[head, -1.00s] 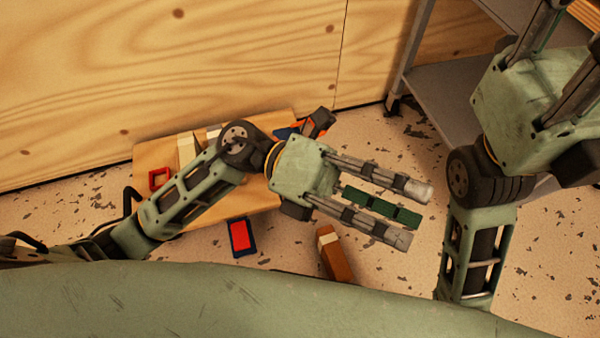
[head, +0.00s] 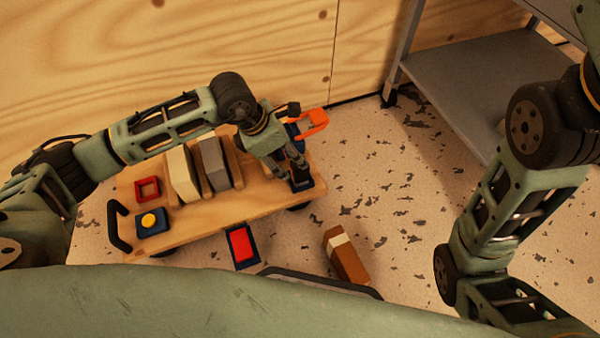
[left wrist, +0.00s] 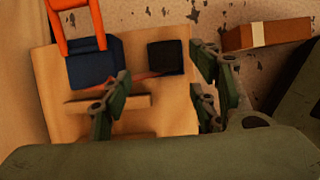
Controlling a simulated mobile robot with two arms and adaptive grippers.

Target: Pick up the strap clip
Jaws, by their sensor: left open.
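My left gripper (head: 284,170) points down over the right end of a wooden cart (head: 215,219), with its fingers apart. A small dark block (head: 302,183) lies at its fingertips; in the left wrist view the block (left wrist: 166,57) shows between the two fingers, with nothing clearly gripped. Just behind, an orange U-shaped piece (head: 313,122) sits with a dark blue block; both show in the left wrist view, the blue block (left wrist: 93,63) beside the left finger. I cannot tell for sure which of these is the strap clip. My right gripper is out of view.
On the cart stand a cream and a grey block (head: 214,162), a red frame (head: 147,189) and a blue box with yellow button (head: 152,222). A red-and-blue block (head: 241,246) and a brown block (head: 346,257) lie on the floor. A grey shelf (head: 465,85) stands right.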

